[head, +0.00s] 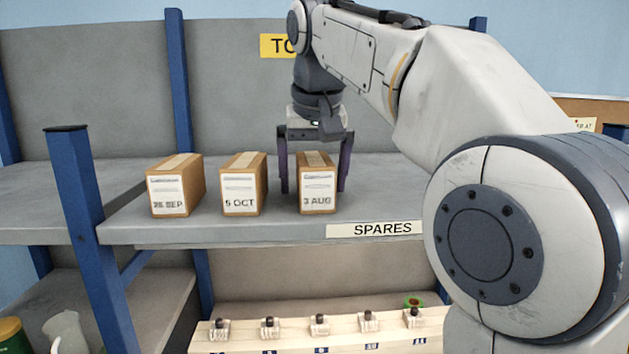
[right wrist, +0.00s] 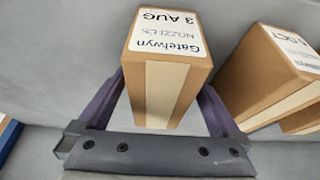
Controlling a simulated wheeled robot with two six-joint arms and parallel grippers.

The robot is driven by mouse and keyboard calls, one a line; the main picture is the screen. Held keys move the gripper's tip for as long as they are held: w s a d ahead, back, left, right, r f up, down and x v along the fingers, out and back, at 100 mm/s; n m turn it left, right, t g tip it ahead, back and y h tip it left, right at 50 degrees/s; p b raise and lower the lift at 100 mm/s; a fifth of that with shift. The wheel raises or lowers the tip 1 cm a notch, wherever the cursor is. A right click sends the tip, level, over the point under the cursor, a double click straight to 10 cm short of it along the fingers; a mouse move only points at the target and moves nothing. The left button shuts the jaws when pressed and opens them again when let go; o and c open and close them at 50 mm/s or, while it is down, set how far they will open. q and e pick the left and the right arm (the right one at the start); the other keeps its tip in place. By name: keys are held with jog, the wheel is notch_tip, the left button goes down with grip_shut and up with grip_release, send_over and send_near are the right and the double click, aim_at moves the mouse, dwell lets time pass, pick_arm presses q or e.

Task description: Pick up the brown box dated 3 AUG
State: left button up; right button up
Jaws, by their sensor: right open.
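The brown box dated 3 AUG (head: 317,188) stands upright on the shelf, at the right end of a row of three. It also shows in the right wrist view (right wrist: 163,75), its label upside down, reading Gatelwyn and 3 AUG. My right gripper (head: 315,185) is open around this box, with one purple finger on each side. In the right wrist view the fingers (right wrist: 162,100) flank the box, with small gaps visible near the palm. I cannot tell whether the fingertips touch it. My left gripper is not in view.
The box dated 5 OCT (head: 244,187) stands just left of the gripper, and the box dated 26 SEP (head: 176,187) further left. The grey shelf (head: 270,228) carries a SPARES label (head: 375,229). A blue post (head: 78,190) stands at left. A rack (head: 290,338) sits below.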

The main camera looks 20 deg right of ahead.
grip_shut()
dwell(0.3)
jog(key=shift+r, duration=0.1)
